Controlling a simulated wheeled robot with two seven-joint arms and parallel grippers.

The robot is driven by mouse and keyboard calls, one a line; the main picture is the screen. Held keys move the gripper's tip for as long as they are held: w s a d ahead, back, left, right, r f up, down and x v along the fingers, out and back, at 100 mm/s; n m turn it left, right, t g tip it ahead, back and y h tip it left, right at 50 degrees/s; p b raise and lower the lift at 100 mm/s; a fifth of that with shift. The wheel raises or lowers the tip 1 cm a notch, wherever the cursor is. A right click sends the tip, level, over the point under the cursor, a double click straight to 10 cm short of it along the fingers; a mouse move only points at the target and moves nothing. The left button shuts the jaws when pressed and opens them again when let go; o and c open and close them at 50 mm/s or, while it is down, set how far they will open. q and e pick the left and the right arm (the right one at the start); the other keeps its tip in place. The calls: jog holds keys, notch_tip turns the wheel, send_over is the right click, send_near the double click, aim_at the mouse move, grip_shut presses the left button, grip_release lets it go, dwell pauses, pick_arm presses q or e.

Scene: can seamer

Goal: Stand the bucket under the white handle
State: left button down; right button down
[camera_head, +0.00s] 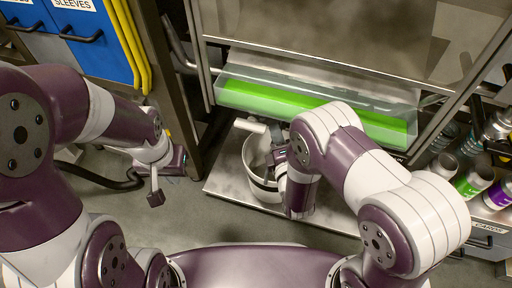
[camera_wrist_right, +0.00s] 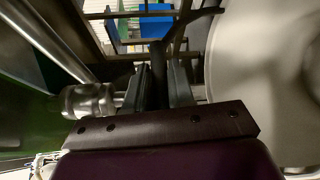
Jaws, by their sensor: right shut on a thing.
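The bucket (camera_head: 262,184) is white with a dark band. It is upright at the left part of a grey platform, below the white handle (camera_head: 249,126), a short pale cylinder that sticks out near its rim. My right gripper (camera_head: 283,157) is at the bucket's right side. In the right wrist view its fingers (camera_wrist_right: 160,85) are shut on a dark bar, which looks like the bucket's bail. The bucket's pale round wall (camera_wrist_right: 265,80) fills the right of that view. My left gripper (camera_head: 160,190) hangs empty over the floor at left; its finger gap is unclear.
The grey platform (camera_head: 225,190) extends under the machine. A clear-fronted green tray (camera_head: 320,108) is above and behind the bucket. Bottles (camera_head: 473,181) stand at right. A blue cabinet (camera_head: 100,45) with yellow rails is at upper left. A dark hose lies on the floor at left.

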aim_at(254, 134)
jog(key=w+a+f+b, duration=0.1)
jog(key=a+f+b, duration=0.1)
jog(key=f, duration=0.1)
jog(key=w+a+f+b, duration=0.2)
jog(key=f+b, duration=0.1)
jog(key=w+a+f+b, duration=0.1)
jog(key=w+f+b, duration=0.1)
jog(key=f+b, duration=0.1)
jog(key=shift+a, duration=0.4)
jog(key=shift+r, duration=0.25)
jog(key=c, duration=1.3)
grip_release()
jog(key=shift+f, duration=0.1)
jog(key=shift+c, duration=0.2)
jog(key=o, duration=0.4)
jog(key=shift+c, duration=0.2)
jog(key=shift+s+d, duration=0.1)
